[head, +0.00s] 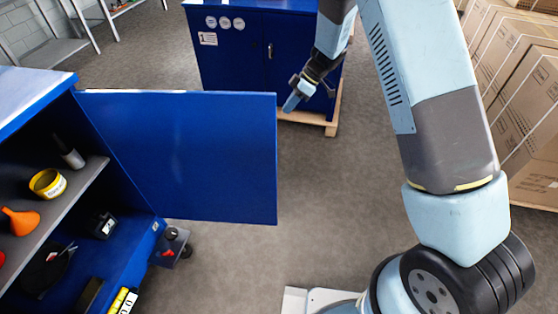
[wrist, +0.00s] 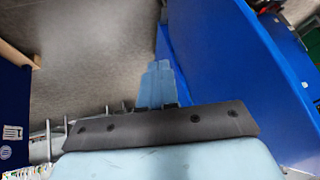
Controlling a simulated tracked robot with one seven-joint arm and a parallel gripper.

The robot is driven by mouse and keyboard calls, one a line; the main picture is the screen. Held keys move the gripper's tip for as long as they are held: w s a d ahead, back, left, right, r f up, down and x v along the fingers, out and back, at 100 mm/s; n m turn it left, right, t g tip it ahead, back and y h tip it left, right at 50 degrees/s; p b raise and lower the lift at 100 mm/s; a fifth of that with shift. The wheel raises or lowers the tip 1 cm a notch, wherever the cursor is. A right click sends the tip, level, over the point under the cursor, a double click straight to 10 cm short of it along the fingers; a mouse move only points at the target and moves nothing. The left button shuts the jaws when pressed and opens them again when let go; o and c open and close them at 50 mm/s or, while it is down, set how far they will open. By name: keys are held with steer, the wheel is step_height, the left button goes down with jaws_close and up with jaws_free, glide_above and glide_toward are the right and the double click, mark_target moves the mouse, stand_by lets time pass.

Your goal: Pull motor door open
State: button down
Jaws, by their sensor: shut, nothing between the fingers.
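The blue motor door (head: 185,155) belongs to the blue cabinet (head: 72,82) at the left of the head view. It stands swung wide open, with the inside shelves exposed. My gripper (head: 290,104) is shut and empty, just beyond the door's free right edge in the head view. In the wrist view the shut fingers (wrist: 158,68) point away from the camera, close beside a large blue panel (wrist: 235,75) that appears to be the door. I cannot tell whether they touch it. No handle on this door is visible.
The open cabinet holds an orange funnel (head: 20,221), a yellow tin (head: 48,183) and other small items. A second blue cabinet (head: 235,60) on a wooden pallet (head: 325,127) stands behind my gripper. Stacked cardboard boxes (head: 520,90) line the right. Grey floor (head: 330,210) lies clear between.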

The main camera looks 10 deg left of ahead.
steer(key=s+a+f+n+g+h, duration=0.1)
steer(key=s+f+g+h, duration=0.1)
steer(key=s+f, duration=1.1)
steer(key=shift+s+a+f+g, duration=0.3)
steer(key=shift+a+g, duration=0.1)
steer(key=shift+g, duration=0.2)
